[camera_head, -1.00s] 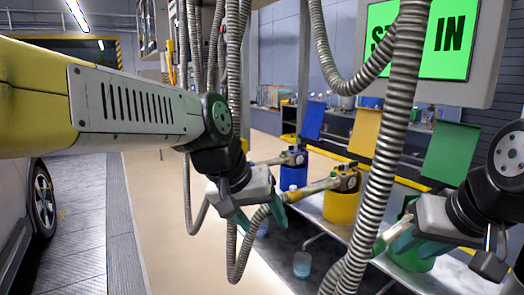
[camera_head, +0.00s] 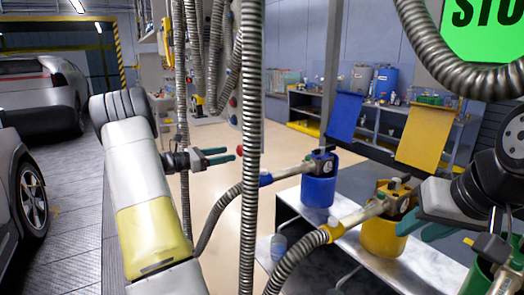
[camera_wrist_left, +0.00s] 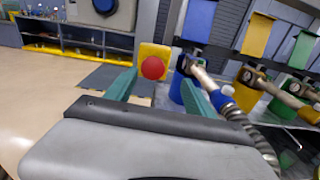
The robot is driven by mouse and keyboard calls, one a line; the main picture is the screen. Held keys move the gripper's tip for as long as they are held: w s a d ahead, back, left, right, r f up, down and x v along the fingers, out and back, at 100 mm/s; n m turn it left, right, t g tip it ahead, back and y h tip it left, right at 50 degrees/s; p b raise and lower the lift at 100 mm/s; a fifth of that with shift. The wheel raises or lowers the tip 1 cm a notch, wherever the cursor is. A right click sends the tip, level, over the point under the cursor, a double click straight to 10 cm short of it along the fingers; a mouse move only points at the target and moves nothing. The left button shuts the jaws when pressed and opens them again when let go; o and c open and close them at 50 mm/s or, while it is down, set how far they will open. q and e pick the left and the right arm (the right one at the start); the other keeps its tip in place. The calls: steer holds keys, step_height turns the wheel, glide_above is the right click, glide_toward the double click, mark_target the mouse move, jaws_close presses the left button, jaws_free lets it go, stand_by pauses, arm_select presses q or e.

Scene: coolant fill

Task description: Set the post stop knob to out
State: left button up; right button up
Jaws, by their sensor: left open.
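The post stop knob is a round red knob on a yellow plate (camera_wrist_left: 143,52). In the left wrist view the knob (camera_wrist_left: 153,68) sits between the green fingertips of my left gripper (camera_wrist_left: 158,80), and I cannot tell whether they touch it. In the head view my left gripper (camera_head: 226,154) is open, its fingertips close to a small red spot (camera_head: 239,150) partly behind a hose. My right gripper (camera_head: 414,231) looks open, beside the yellow container. The green screen (camera_head: 488,30) is cut off and reads "STO".
A grey ribbed hose (camera_head: 250,110) hangs in front of the post. A blue container (camera_head: 318,190) and a yellow container (camera_head: 383,238) with nozzles stand on a metal bench. Cars stand at the left. The beige floor is open.

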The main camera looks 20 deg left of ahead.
mark_target(238, 151)
arm_select(q)
steer(key=shift+w+a+f+n+t, duration=0.25)
steer(key=shift+w+a+n+t, duration=0.05)
steer(key=shift+w, duration=0.3)
steer(key=x, duration=0.7)
steer(key=shift+s, duration=0.1)
jaws_close()
